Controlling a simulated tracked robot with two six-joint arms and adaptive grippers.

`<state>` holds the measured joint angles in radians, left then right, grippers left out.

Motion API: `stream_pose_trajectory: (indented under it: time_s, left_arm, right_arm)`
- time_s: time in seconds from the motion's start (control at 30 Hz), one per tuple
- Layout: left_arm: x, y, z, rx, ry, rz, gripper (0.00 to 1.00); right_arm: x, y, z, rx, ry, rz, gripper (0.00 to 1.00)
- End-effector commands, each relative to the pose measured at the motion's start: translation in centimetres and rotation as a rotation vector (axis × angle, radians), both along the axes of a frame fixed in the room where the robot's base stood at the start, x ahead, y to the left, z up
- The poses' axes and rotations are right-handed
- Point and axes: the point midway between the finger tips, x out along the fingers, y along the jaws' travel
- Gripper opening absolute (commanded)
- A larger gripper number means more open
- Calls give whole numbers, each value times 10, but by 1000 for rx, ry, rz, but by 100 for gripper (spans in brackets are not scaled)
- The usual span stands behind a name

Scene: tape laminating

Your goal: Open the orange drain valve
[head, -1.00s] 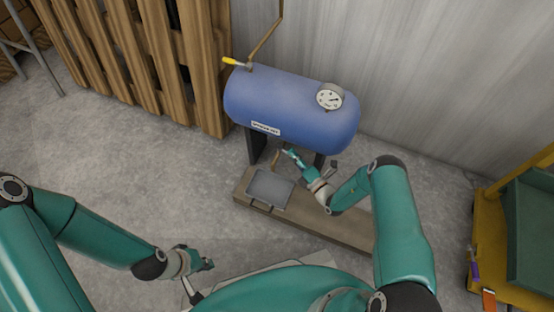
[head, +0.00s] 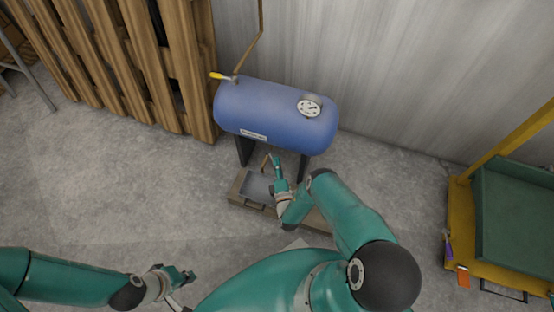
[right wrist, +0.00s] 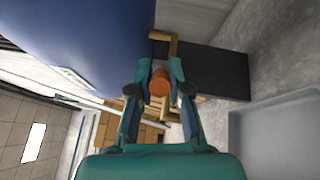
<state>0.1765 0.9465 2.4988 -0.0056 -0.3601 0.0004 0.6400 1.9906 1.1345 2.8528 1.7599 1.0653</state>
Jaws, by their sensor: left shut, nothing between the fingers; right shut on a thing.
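The orange drain valve (right wrist: 159,84) shows in the right wrist view, on a brass pipe (right wrist: 170,47) under the blue tank (head: 275,112). My right gripper (right wrist: 158,72) is shut on the orange valve, with one finger on each side of it. In the head view my right gripper (head: 275,163) is below the tank, over the grey tray, and the valve itself is hidden there. My left gripper (head: 184,275) is shut and empty, low at the left, away from the tank.
A grey tray (head: 256,187) sits on a wooden plank (head: 238,199) below the tank. The tank carries a round gauge (head: 309,106) and a yellow-handled valve (head: 220,76). A wooden pallet (head: 170,70) stands behind at left. A yellow cart (head: 459,215) stands at right.

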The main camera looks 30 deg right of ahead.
Motion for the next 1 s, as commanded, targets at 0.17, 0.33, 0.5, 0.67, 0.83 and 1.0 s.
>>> stream_pose_trajectory:
  time_s: [0.17,0.33,0.5,0.67,0.83,1.0]
  left_arm:
    - [0,0,5,0,0,0,0]
    - [0,0,4,0,0,0,0]
    - [0,0,4,0,0,0,0]
    - [0,0,4,0,0,0,0]
    - [0,0,5,0,0,0,0]
    - [0,0,5,0,0,0,0]
  right_arm:
    - [3,1,0,0,4,-4,0]
    - [3,0,-1,-1,1,-2,0]
    - [4,0,0,-2,0,-2,0]
    - [3,-1,0,-2,0,-4,40]
    - [1,-2,0,-1,0,-7,43]
    - [0,-1,-1,0,1,-8,43]
